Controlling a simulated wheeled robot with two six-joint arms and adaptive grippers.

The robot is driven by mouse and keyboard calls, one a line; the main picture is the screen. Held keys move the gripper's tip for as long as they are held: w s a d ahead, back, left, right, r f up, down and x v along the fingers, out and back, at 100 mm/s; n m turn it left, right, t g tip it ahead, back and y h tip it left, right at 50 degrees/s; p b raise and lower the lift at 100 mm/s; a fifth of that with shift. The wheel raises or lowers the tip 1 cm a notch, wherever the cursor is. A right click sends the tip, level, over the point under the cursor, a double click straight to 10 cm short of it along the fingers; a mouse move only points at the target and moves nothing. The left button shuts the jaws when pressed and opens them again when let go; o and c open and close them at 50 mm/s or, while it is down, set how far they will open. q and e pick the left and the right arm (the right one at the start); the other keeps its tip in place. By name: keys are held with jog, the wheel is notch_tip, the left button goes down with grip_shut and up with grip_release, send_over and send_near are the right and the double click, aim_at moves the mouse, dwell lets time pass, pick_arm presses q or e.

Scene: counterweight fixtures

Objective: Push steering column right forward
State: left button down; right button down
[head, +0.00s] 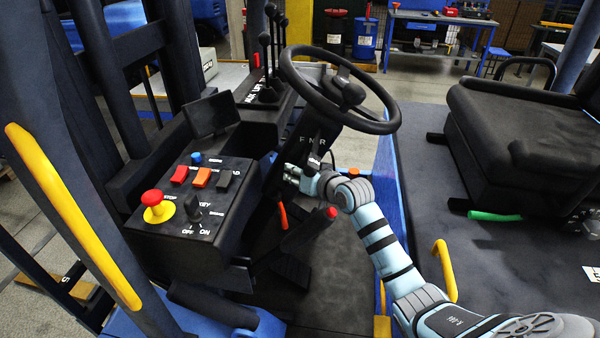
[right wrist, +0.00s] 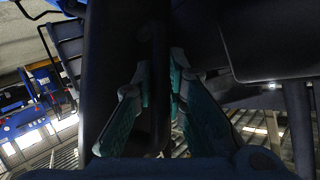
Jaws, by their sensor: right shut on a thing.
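The steering column (head: 318,128) is black, carries the letters F and R, and leans up under the black steering wheel (head: 391,124). My right gripper (head: 291,176) is beside the lower part of the column, below the wheel, with its arm coming in from the lower right. In the right wrist view, the teal fingers (right wrist: 160,88) are shut on a thin dark upright bar (right wrist: 159,60). I cannot tell whether this bar is a lever or another part of the column. The gripper's fingertips are small and partly hidden in the head view. My left gripper is not in view.
A control box with a red stop button (head: 152,197), several switches and a key stands left of the column. The black seat (head: 520,135) is at right. Yellow handrail (head: 72,215) at left.

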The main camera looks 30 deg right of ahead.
aim_at(279, 165)
jog(key=shift+n, duration=0.3)
jog(key=w+a+r+p, duration=0.2)
jog(key=a, duration=0.1)
jog(key=shift+w+a+r, duration=0.15)
jog(key=shift+w+a, duration=0.1)
jog(key=shift+w, duration=0.1)
jog(key=shift+w+a+g, duration=0.15)
jog(key=shift+a+g, duration=0.05)
jog(key=shift+g, duration=0.1)
jog(key=shift+f, duration=0.2)
jog(key=c, duration=1.9)
grip_release()
jog(key=shift+d, duration=0.1)
jog(key=shift+c, duration=0.2)
jog(key=shift+o, duration=0.2)
jog(key=shift+d, duration=0.15)
jog(key=shift+s+r, duration=0.1)
jog(key=shift+s, duration=0.35)
jog(key=v, duration=1.1)
